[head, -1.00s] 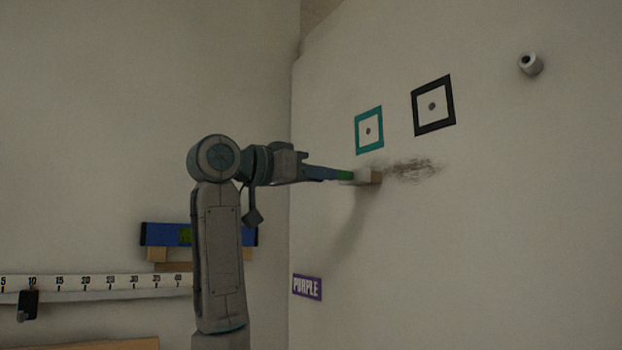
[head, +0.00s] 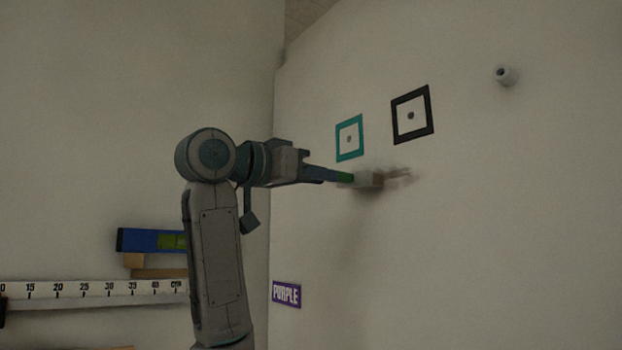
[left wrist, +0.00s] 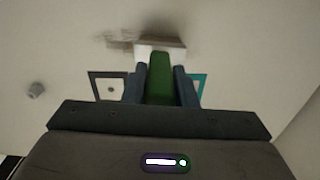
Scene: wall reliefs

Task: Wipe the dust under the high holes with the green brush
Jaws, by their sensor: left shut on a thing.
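My left gripper (head: 338,176) is shut on the green brush's handle (head: 346,178), with the arm reaching to the right-hand wall. The brush's pale block head (head: 369,180) is at the wall and seems to touch it. A faint brown dust smear (head: 400,174) shows just right of the head. Two framed holes sit above: one in a teal frame (head: 349,138), one in a black frame (head: 411,115). In the left wrist view the green handle (left wrist: 160,78) lies between both fingers, and the dust (left wrist: 118,42) shows left of the head. My right gripper is not in view.
A purple sign (head: 286,293) reading PURPLE is low on the wall. A ruler strip (head: 90,290) and a blue level (head: 150,241) are at the left.

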